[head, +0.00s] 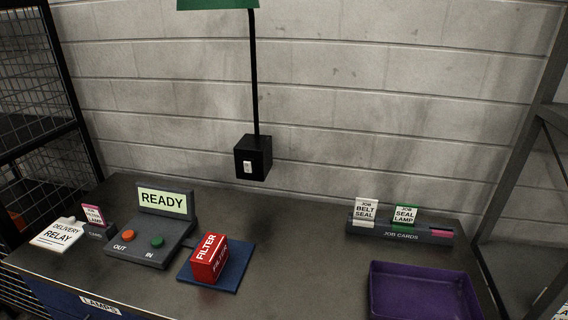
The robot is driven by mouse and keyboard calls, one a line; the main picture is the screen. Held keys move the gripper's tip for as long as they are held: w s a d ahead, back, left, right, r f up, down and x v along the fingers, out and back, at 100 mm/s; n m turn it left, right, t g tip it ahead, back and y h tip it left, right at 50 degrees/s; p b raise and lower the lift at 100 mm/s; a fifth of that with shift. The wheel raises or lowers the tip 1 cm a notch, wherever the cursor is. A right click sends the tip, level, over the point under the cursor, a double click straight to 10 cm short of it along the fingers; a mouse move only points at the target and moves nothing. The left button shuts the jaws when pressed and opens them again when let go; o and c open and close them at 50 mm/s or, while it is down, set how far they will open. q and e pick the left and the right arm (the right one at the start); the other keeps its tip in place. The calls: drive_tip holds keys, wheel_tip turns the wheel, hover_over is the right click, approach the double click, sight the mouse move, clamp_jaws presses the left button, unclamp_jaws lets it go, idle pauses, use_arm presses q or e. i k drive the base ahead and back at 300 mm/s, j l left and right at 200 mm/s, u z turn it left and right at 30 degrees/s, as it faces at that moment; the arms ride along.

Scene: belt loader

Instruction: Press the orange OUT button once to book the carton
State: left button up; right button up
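The orange OUT button (128,234) sits on the left of a grey console (150,251) on the table. A green button (157,241) marked IN is to its right. The console's raised screen (162,201) reads READY. A red carton (210,259) labelled FILTER stands upright on a dark blue pad (238,262) just right of the console. Neither of my grippers shows in the head view.
A purple tray (421,293) is at the front right. A job-card rack (400,235) stands behind it, and a DELIVERY RELAY card (58,234) lies at far left. The table's middle is clear.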

sight(130, 234)
drive_tip(key=u, duration=1.25)
